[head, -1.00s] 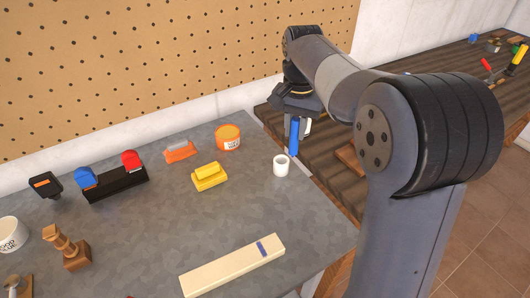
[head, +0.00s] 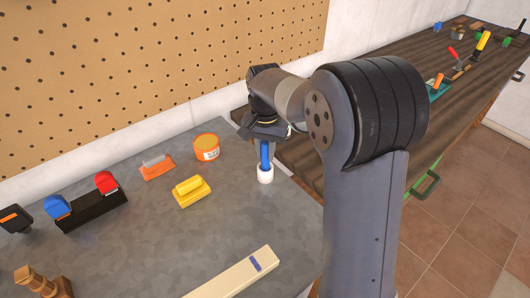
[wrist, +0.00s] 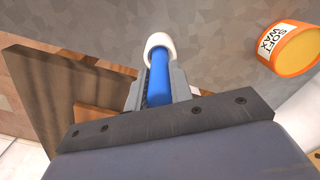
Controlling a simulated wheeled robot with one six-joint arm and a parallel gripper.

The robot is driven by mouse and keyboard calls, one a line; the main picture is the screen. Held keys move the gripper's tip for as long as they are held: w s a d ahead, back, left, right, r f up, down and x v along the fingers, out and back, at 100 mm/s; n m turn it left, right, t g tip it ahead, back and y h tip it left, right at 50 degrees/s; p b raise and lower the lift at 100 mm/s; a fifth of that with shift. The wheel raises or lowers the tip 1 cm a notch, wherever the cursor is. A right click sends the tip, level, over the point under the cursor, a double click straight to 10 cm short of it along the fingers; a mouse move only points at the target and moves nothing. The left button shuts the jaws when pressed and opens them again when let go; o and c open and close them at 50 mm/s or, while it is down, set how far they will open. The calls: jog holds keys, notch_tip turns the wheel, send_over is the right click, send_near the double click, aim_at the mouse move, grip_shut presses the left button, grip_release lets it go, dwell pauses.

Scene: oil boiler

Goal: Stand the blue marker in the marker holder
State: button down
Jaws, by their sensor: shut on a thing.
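The blue marker (head: 265,155) is upright in my gripper (head: 265,150). My gripper is shut on it. The marker holder, a small white cup (head: 265,175), stands on the grey table near its right edge. In the head view the marker's lower end meets the cup's top. In the wrist view the marker (wrist: 159,80) runs between the fingers toward the white cup (wrist: 158,42), and its far end overlaps the cup's opening. I cannot tell how deep the tip is, or whether it touches the bottom.
An orange wax tin (head: 206,147), a yellow block (head: 191,191) and an orange tool (head: 157,167) lie left of the cup. A black rack (head: 92,211) with blue and red pieces is further left. A cream bar (head: 240,276) lies in front. The pegboard wall is behind.

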jog(key=shift+f, duration=0.6)
jog(key=shift+f, duration=0.1)
jog(key=c, duration=1.3)
grip_release()
jog(key=shift+o, duration=0.2)
notch_tip(320, 180, up, 12)
jog(key=shift+r, duration=0.15)
jog(key=shift+f, duration=4.2)
